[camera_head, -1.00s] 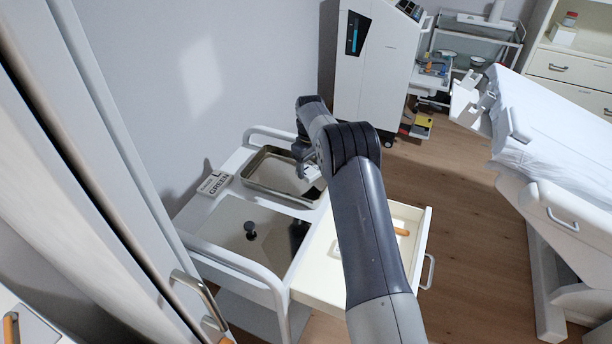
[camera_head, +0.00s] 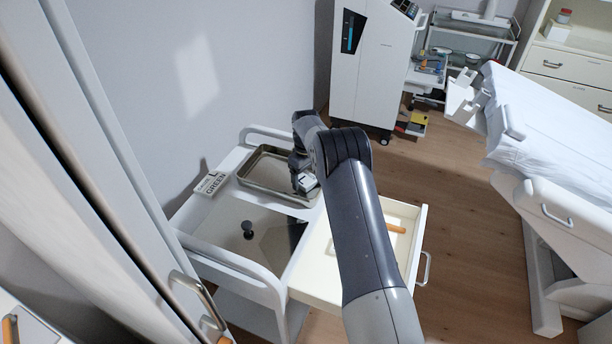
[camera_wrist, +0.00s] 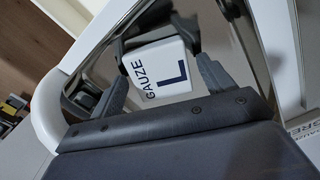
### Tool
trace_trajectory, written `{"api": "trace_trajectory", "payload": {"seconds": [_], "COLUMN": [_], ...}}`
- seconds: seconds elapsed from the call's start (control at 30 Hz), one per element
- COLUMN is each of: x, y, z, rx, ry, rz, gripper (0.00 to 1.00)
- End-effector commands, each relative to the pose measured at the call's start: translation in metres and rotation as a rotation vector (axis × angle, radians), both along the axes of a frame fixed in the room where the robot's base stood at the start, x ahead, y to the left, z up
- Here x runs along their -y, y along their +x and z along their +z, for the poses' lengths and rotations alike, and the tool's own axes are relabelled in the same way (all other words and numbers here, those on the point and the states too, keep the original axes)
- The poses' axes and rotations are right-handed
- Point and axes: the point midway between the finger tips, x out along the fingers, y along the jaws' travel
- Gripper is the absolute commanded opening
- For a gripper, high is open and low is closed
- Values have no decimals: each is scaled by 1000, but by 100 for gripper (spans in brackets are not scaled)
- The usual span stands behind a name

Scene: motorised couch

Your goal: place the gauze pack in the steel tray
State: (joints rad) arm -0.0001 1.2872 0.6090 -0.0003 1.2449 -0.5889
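The gauze pack is a white block lettered "GAUZE L" (camera_wrist: 163,68); it also shows as a small white piece (camera_head: 307,184) in the head view. My gripper (camera_wrist: 155,40) has a finger on each side of the pack and appears shut on it. The steel tray (camera_head: 246,183) is a shallow rectangular metal tray on the white cart. The pack is over or beside the tray's right end in the head view; its height above the tray is hard to tell. My arm hides part of the tray's right side.
A dark knob (camera_head: 248,230) rises from the cart's nearer panel. An open drawer (camera_head: 318,268) with an orange item (camera_head: 396,228) lies right. White rails (camera_head: 230,262) edge the cart.

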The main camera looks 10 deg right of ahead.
Motion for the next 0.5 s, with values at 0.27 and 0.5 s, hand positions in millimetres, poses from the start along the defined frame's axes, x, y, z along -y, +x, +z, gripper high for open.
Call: {"api": "trace_trajectory", "payload": {"seconds": [0.27,0.5], "x": [0,0], "y": [0,1], "z": [1,27], "rx": [0,5], "ry": [0,0], "rz": [0,0], "gripper": [81,81]}}
